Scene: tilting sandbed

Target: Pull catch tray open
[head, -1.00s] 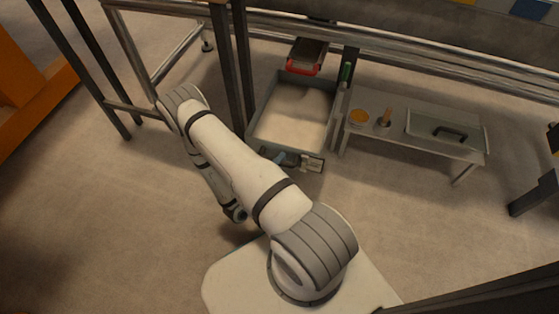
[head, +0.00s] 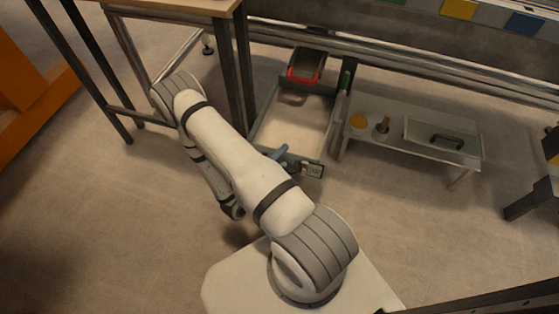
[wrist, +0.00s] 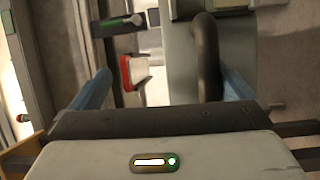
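The catch tray (head: 257,119) is a grey open box with pale sand inside, low under the frame. My gripper (head: 280,155) is at this front wall, left of the label; a blue finger shows there and my arm hides the rest. In the wrist view, my gripper (wrist: 163,80) has its two blue fingers wide apart. The dark curved tray handle (wrist: 207,55) lies between them, closer to the right finger, with a visible gap. The grey front panel (wrist: 182,60) is also between the fingers.
A red-edged chute (head: 304,75) hangs over the tray's far end. A dark table leg (head: 243,80) is close on the left. The floor in front is clear.

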